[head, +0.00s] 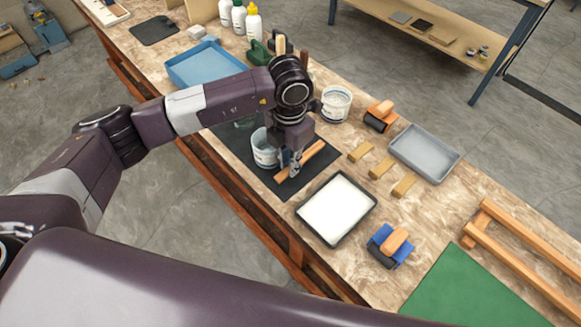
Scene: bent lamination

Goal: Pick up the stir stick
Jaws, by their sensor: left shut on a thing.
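The stir stick (313,153) is a light wooden strip lying at a slant over the black mat (238,146). My left gripper (289,168) reaches down from above and is shut on the stick near its lower left part. The stick is low over the mat; I cannot tell whether it touches it. A white-and-grey tub (264,153) stands just left of the gripper. My right gripper is out of view.
A black tray of white liquid (337,208) lies in front of the mat. A white bucket (336,103) stands behind it. Wooden blocks (381,168), a grey tray (425,152) and a blue roller (390,246) are to the right. A blue tray (203,65) is at the left.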

